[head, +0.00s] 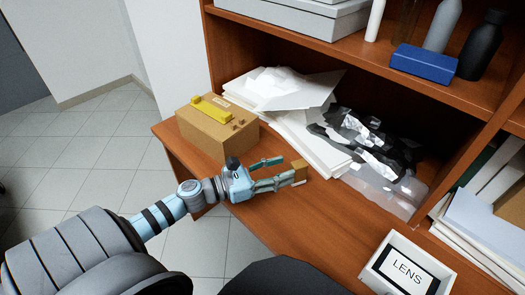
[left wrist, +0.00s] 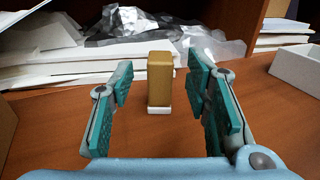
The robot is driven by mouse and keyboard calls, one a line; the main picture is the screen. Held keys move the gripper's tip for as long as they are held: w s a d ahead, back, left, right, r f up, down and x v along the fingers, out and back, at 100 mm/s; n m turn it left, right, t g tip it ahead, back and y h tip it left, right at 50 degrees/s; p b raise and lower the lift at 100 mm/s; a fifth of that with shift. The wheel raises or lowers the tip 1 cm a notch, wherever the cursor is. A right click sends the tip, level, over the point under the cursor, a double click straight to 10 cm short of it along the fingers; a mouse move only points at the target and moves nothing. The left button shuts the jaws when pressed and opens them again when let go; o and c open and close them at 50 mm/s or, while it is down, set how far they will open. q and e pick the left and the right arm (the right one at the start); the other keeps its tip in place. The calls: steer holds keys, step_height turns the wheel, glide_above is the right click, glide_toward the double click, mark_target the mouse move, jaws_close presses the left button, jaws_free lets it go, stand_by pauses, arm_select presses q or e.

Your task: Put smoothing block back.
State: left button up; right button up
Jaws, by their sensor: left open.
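A small tan block (head: 299,172), which I take to be the smoothing block, stands upright on the wooden desk. It also shows in the left wrist view (left wrist: 160,78), with a white base at its foot. My left gripper (head: 285,172) is open and low over the desk, its fingers pointing at the block. In the left wrist view the block appears centred between the two teal fingers, near or just past their tips. I see no contact. My right gripper is not in view.
A cardboard box (head: 215,135) with a yellow piece (head: 211,107) on top stands left. White sheets (head: 310,140) and crumpled silvery-black material (head: 370,142) lie behind the block. A white box marked LENS (head: 407,268) is at front right. Bare desk (head: 320,225) lies between.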

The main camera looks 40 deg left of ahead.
arm_select(q)
steer(key=p+v, duration=0.2)
steer(key=v, duration=0.3)
steer(key=shift+s+r+p, duration=0.2)
steer(key=shift+s+p, duration=0.05)
steer(key=shift+p, duration=0.1)
steer(key=shift+s+a, duration=0.2)
steer(key=shift+f, duration=0.2)
steer(key=shift+d, duration=0.1)
